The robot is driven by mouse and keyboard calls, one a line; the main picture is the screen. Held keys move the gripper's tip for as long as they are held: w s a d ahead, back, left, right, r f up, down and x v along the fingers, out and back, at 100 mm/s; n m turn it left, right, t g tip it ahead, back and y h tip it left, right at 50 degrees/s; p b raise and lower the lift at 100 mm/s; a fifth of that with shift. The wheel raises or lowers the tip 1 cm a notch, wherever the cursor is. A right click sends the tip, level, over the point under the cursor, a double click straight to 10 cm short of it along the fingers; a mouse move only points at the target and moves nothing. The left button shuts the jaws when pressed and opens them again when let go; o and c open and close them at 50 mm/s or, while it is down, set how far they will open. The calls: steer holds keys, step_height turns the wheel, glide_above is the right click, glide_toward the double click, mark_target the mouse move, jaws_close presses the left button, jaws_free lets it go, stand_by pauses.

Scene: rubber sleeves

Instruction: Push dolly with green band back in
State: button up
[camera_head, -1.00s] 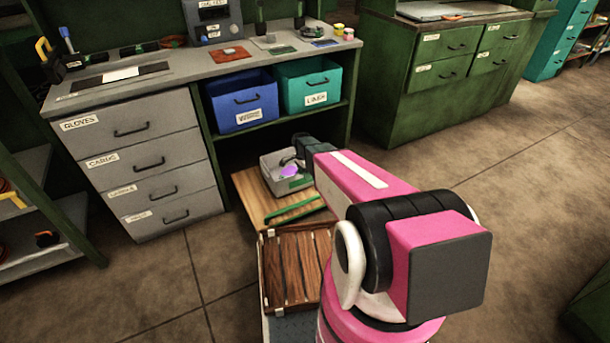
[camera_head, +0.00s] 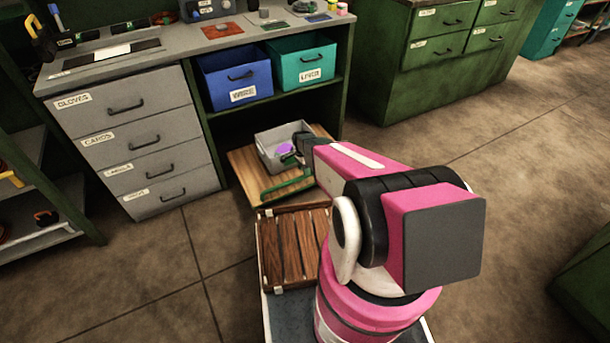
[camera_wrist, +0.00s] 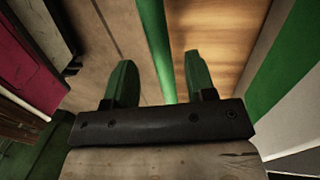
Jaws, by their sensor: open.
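The dolly (camera_head: 243,165) is a light wooden board on the floor, partly in the open bay under the bench. Its green band (camera_head: 272,192) runs along its near edge, and a grey bin (camera_head: 269,156) with a purple item inside sits on it. My gripper (camera_wrist: 160,80) is open, with two green fingers apart. The green band also shows in the wrist view (camera_wrist: 154,45), passing between and beyond the fingers, with bare wood at right. Whether they touch it I cannot tell. In the head view my arm hides most of the gripper.
A slatted wooden piece (camera_head: 290,250) lies just in front of the dolly. The grey drawer unit (camera_head: 140,135) stands left of the bay. A blue bin (camera_head: 235,78) and teal bin (camera_head: 303,62) sit on the shelf above. Floor is open to the right (camera_head: 510,170).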

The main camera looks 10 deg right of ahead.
mark_target(278, 137)
steer(key=shift+s+d+f, duration=0.1)
steer(key=shift+s+f, duration=0.05)
steer(key=shift+f, duration=0.7)
steer(key=shift+s+f, duration=0.15)
steer(key=shift+f, duration=0.7)
jaws_close()
steer(key=w+a, duration=0.3)
steer(key=w, duration=0.7)
steer(key=w+a, duration=0.3)
steer(key=w, duration=0.7)
steer(key=w+a, duration=0.4)
steer(key=w, duration=0.7)
steer(key=shift+w+a, duration=0.1)
steer(key=shift+w, duration=0.1)
jaws_free()
